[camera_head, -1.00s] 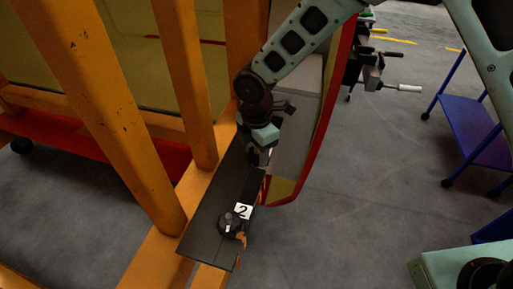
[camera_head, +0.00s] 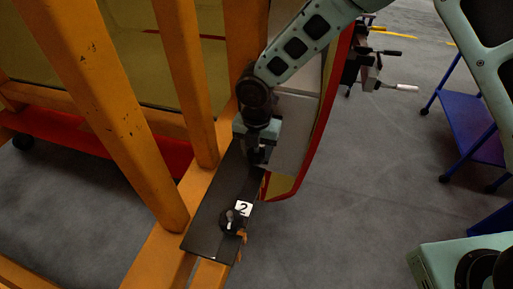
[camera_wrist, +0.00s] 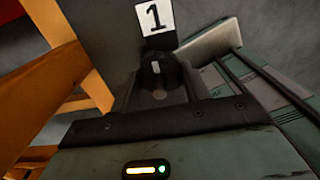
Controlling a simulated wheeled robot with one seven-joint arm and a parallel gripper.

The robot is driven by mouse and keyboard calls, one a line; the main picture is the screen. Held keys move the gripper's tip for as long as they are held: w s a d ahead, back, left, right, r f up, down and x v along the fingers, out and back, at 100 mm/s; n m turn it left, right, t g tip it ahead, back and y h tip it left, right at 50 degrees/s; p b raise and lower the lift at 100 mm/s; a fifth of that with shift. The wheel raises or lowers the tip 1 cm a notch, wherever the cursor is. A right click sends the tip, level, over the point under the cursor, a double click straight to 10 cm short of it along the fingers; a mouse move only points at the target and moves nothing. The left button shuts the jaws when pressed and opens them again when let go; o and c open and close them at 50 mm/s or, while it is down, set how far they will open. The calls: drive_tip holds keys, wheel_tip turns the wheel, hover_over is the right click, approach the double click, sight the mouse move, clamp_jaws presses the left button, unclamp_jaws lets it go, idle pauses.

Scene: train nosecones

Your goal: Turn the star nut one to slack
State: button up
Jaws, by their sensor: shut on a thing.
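Star nut one is the dark round knob (camera_wrist: 160,72) with a pale mark on it, just below the label "1" (camera_wrist: 155,16) in the wrist view. My gripper (camera_head: 258,158) is at the far end of the dark plate (camera_head: 205,222) and is shut on star nut one. In the head view my gripper hides this nut and its label. In the wrist view the gripper's body covers the lower part of the picture, and the nut shows just beyond its dark edge.
A second dark star nut (camera_head: 232,222) sits by the label "2" (camera_head: 243,208) on the near end of the plate. Orange beams (camera_head: 182,85) stand close on the left. A red-edged panel (camera_head: 312,130) is just right of the gripper. A blue cart (camera_head: 475,125) stands at the right.

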idle(0.5)
drive_tip(key=o, duration=1)
drive_tip(key=shift+r, duration=0.1)
wheel_tip(320, 180, up, 17)
drive_tip(key=b, duration=0.3)
drive_tip(key=shift+r+b, duration=0.15)
drive_tip(key=shift+b, duration=0.2)
drive_tip(key=s+d+f+m+b, duration=0.2)
drive_tip(key=s+d+m, duration=0.1)
drive_tip(key=s+m, duration=0.5)
drive_tip(key=s+d+f+m+b, duration=0.1)
drive_tip(key=s+d+m, duration=0.3)
drive_tip(key=s+m, duration=0.4)
drive_tip(key=s+d+f+m+b, duration=0.2)
drive_tip(key=s+d+f+m, duration=0.2)
drive_tip(key=s+m, duration=0.4)
drive_tip(key=shift+y+b, duration=0.3)
